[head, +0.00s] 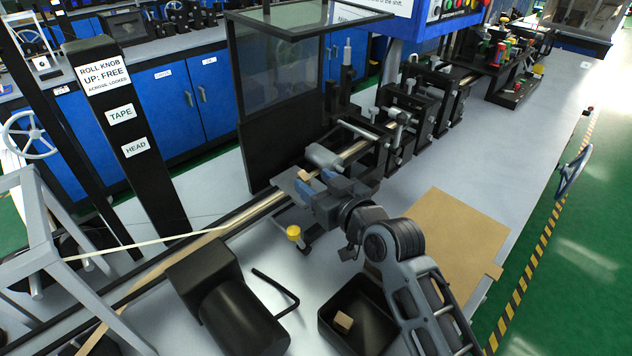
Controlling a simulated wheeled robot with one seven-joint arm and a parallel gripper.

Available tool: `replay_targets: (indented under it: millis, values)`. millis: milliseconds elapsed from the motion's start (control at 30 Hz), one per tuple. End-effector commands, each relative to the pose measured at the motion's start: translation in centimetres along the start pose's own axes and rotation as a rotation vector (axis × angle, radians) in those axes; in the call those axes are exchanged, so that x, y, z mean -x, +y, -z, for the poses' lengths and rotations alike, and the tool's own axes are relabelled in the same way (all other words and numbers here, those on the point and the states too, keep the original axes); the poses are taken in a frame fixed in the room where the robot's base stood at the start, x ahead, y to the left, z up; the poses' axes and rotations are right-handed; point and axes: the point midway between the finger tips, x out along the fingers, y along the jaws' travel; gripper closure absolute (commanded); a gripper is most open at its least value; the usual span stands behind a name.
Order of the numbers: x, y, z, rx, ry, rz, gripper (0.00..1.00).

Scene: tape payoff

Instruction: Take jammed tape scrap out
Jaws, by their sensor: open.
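A small tan piece (304,175), which looks like the tape scrap, shows at the guide where the pale tape strip (262,207) runs in under a grey roller (325,156). My gripper (313,183) is open, its blue-tipped fingers at the near side of this piece. Whether they touch it or straddle it cannot be told, as the gripper body hides part of the guide. Another small tan piece (343,321) lies in a black open bin (328,335) at the front, beside my arm.
A yellow-topped knob (294,232) stands just left of my gripper. A black motor (228,305) and a bent black handle (275,288) are at front left. A clear guard (280,75) stands behind. A brown board (445,240) lies flat at right.

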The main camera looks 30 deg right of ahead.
Motion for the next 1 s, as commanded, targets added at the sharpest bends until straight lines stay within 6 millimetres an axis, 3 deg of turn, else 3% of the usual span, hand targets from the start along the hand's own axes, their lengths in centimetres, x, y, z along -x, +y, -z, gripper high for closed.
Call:
replay_targets:
  millis: [633, 1000]
  values:
    - [-7.0, 0.0, -0.3, 0.011, -0.009, 0.004, 0.45]
    - [-7.7, 0.0, -0.4, 0.01, -0.009, 0.004, 0.48]
